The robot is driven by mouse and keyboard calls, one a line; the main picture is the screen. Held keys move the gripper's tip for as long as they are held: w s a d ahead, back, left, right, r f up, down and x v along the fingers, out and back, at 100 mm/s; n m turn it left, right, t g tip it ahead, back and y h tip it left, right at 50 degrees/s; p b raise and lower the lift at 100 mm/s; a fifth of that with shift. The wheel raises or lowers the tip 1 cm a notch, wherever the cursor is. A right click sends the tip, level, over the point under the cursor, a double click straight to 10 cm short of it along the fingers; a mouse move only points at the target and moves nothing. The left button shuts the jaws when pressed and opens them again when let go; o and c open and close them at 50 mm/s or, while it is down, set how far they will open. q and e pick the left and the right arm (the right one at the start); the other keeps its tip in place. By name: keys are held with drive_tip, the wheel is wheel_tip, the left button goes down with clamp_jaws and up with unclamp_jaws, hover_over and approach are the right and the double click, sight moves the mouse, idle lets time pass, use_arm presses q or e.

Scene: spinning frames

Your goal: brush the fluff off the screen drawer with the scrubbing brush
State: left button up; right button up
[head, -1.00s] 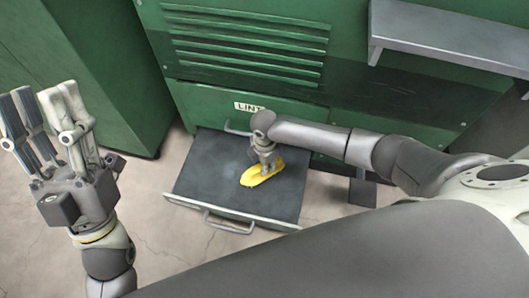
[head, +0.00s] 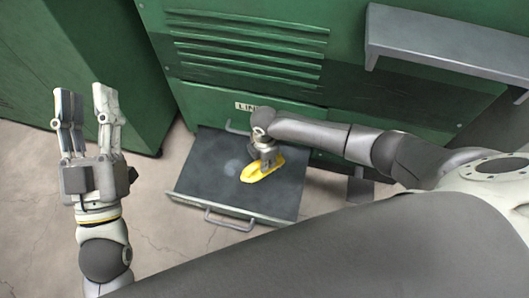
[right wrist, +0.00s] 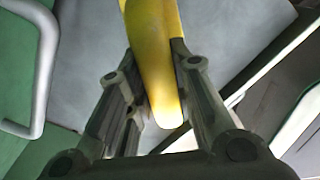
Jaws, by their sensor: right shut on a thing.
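The screen drawer (head: 205,185) is pulled out low on the green machine, with a dark flat screen inside. A pale patch of fluff (head: 233,167) lies on the screen, left of the brush. The yellow scrubbing brush (head: 260,172) is over the right part of the screen. My right gripper (head: 265,160) is shut on it from above; whether its bristles touch the screen cannot be told. In the right wrist view the brush's yellow handle (right wrist: 158,65) runs between the two fingers. My left gripper (head: 88,100) is open and empty, fingers upward, left of the drawer.
The green machine (head: 250,50) with louvres and a "LINT" label (head: 246,107) rises behind the drawer. A grey shelf (head: 440,50) juts out at upper right. The drawer has a front handle (head: 230,222). Bare floor (head: 160,240) lies to the left and in front.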

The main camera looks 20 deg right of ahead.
drive_tip(key=shift+r, duration=0.3)
drive_tip(key=shift+r+p, duration=0.25)
drive_tip(key=shift+p, duration=0.35)
drive_tip(key=shift+r+p, duration=0.2)
drive_tip(key=shift+p, duration=0.1)
drive_tip(key=shift+r+p, duration=0.25)
drive_tip(key=shift+p, duration=0.05)
drive_tip(key=shift+r+p, duration=0.3)
drive_tip(key=shift+p, duration=0.05)
drive_tip(key=shift+r, duration=0.2)
use_arm(q)
drive_tip(key=s+a+f+g+y, duration=0.1)
drive_tip(key=f+g+y, duration=0.1)
drive_tip(key=f+g, duration=0.4)
drive_tip(key=s+a+f+g+y+p, duration=0.1)
drive_tip(key=f+g, duration=0.5)
drive_tip(key=f, duration=0.7)
drive_tip(key=shift+s+a+f+n+g+y, duration=0.3)
drive_tip(key=shift+a+f+n+y, duration=0.1)
drive_tip(key=shift+a+y, duration=0.35)
use_arm(e)
drive_tip(key=shift+r, duration=0.4)
use_arm(q)
drive_tip(key=shift+p, duration=0.3)
use_arm(e)
drive_tip(key=shift+r, duration=0.1)
